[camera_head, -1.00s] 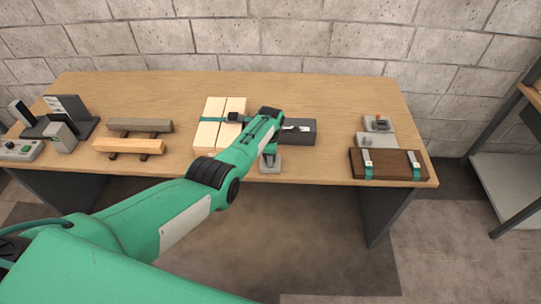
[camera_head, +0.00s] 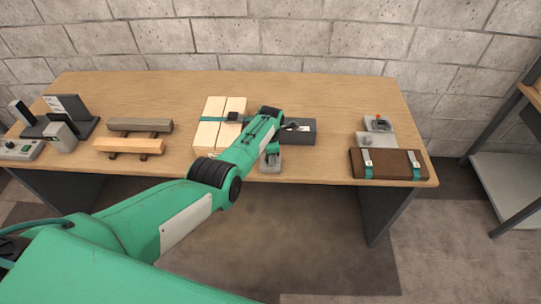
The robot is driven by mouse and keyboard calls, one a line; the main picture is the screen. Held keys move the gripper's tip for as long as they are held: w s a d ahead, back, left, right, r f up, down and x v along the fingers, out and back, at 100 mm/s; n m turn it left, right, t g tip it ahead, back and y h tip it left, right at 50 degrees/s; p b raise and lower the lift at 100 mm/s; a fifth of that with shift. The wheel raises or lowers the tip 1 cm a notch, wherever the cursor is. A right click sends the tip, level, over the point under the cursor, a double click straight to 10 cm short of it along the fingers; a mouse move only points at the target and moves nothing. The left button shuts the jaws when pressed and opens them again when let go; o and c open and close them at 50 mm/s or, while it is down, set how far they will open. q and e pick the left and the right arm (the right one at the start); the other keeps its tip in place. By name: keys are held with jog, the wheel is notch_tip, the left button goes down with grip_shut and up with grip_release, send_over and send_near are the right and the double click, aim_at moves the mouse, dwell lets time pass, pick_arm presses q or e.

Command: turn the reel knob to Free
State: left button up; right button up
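My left arm reaches from the lower left to the middle of the bench. Its gripper (camera_head: 272,118) is at the far end, seen from behind, and its fingertips are mostly hidden by the wrist. It is beside a dark grey box (camera_head: 305,137) with a light patch on top. A small grey block with a teal part (camera_head: 271,163) is just in front of the wrist. I cannot make out the reel knob or its setting; the wrist covers part of this area. My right gripper is not in view.
Pale boards (camera_head: 209,133) with a teal strap lie left of the wrist. Two timber pieces (camera_head: 128,146) and grey devices (camera_head: 62,135) are farther left. A brown board (camera_head: 388,164) and a small grey unit (camera_head: 378,123) are at the right. The back of the bench (camera_head: 330,92) is clear.

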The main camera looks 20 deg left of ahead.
pick_arm(q)
jog(key=o, duration=0.4)
jog(key=shift+r, duration=0.1)
jog(key=shift+o, duration=0.2)
jog(key=shift+w+r, duration=0.1)
jog(key=shift+r, duration=0.5)
notch_tip(320, 180, up, 13)
jog(key=shift+f, duration=0.2)
jog(key=shift+a, duration=0.1)
